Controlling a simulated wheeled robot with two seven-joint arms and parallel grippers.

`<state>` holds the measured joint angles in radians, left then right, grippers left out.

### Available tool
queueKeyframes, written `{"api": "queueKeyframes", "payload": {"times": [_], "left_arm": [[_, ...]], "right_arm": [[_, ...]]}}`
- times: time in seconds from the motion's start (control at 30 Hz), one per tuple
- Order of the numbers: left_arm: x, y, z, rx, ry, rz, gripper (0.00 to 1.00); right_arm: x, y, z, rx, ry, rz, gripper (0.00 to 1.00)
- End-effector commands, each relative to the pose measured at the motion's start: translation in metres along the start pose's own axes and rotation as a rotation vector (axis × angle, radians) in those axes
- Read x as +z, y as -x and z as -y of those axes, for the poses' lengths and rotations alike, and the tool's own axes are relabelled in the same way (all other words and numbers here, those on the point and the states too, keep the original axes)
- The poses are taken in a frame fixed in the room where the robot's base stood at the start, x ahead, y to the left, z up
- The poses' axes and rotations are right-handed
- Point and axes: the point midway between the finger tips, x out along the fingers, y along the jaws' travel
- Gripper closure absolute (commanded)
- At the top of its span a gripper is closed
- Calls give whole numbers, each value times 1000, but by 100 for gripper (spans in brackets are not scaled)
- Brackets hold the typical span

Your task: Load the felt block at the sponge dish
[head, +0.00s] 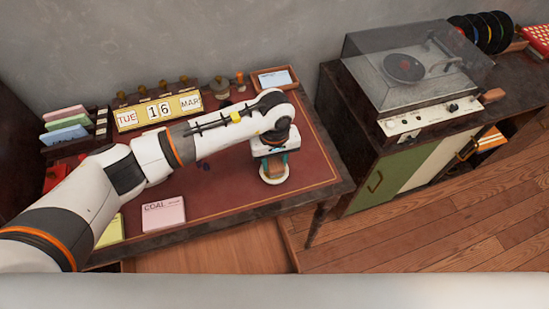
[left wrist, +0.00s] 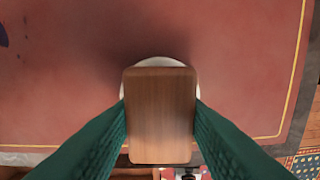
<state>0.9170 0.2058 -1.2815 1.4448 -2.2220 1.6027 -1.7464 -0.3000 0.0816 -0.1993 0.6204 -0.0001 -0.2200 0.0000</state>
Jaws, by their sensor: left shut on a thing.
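The felt block (head: 274,167) shows as a brown wood-topped block, and it fills the middle of the left wrist view (left wrist: 160,115). My left gripper (head: 275,162) is shut on it, with a green finger on each side. The round whitish sponge dish (head: 274,182) is on the red desk top, directly below the block. In the left wrist view its rim (left wrist: 160,61) shows past the block's far edge, and the block hides most of the dish. I cannot tell whether the block touches the dish. My right gripper is not in view.
The desk (head: 228,196) has a date display (head: 158,110), a card rack (head: 66,128), a small tray (head: 274,78) and a pink card stack (head: 163,214). The desk's right part is clear. A cabinet with a record player (head: 415,75) stands to the right.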

Motion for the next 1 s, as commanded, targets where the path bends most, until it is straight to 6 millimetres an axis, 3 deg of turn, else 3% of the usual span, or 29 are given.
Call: {"api": "queueKeyframes", "payload": {"times": [1.0], "left_arm": [[0, -7, 0, 0, 0, 0, 80]], "right_arm": [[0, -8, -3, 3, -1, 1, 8]]}}
